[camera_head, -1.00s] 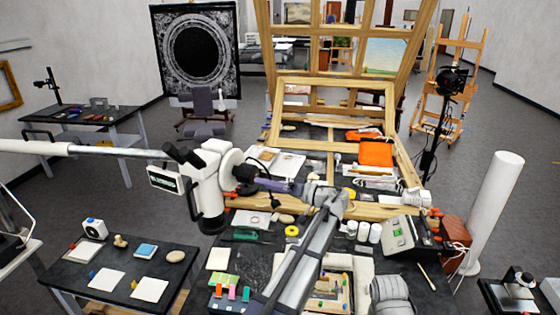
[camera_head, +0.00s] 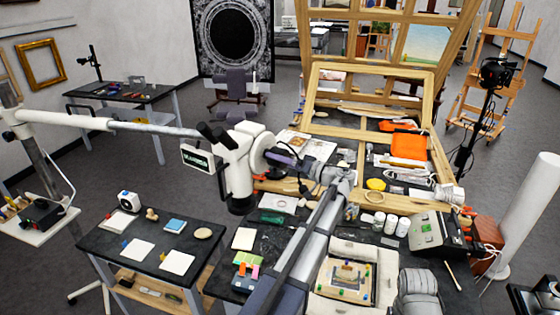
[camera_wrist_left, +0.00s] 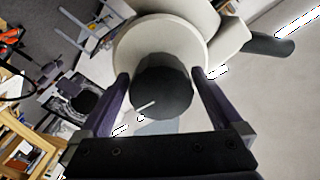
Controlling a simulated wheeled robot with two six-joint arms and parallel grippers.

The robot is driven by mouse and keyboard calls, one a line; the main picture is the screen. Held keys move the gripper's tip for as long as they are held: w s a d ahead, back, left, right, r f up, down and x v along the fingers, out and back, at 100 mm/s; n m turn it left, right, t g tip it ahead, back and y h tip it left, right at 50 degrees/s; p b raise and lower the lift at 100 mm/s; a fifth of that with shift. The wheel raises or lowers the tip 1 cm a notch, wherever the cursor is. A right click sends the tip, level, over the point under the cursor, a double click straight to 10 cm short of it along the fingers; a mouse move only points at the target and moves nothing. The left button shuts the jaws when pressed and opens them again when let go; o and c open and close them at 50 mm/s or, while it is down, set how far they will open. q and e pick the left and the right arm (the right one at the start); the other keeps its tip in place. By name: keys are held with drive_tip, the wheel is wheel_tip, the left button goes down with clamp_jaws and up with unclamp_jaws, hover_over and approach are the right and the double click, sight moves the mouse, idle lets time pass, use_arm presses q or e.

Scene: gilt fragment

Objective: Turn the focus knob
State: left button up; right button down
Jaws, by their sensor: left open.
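The focus knob is a dark round knob with a pale pointer line on a cream disc of the white microscope (camera_head: 236,165). In the left wrist view the knob (camera_wrist_left: 162,88) sits between the two purple fingers of my left gripper (camera_wrist_left: 160,78), which is open. One finger is on each side, with narrow gaps; contact cannot be seen clearly. In the head view my left gripper (camera_head: 279,156) is at the right side of the microscope head, and its fingers partly hide the knob. My right gripper is not in view.
The microscope hangs from a long white boom (camera_head: 110,125) on the left. Below is a crowded dark workbench with a small framed piece (camera_head: 348,282), several jars and a grey-green box (camera_head: 436,232). A large wooden frame (camera_head: 310,100) stands behind. A side table (camera_head: 150,262) is at left.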

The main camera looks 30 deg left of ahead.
use_arm(q)
drive_tip(key=c, duration=1.2)
drive_tip(key=shift+o, duration=0.2)
drive_tip(key=shift+s+r+m, duration=0.1)
drive_tip(key=shift+m, duration=2.7)
drive_tip(key=o, duration=1.2)
drive_tip(key=shift+c, duration=0.2)
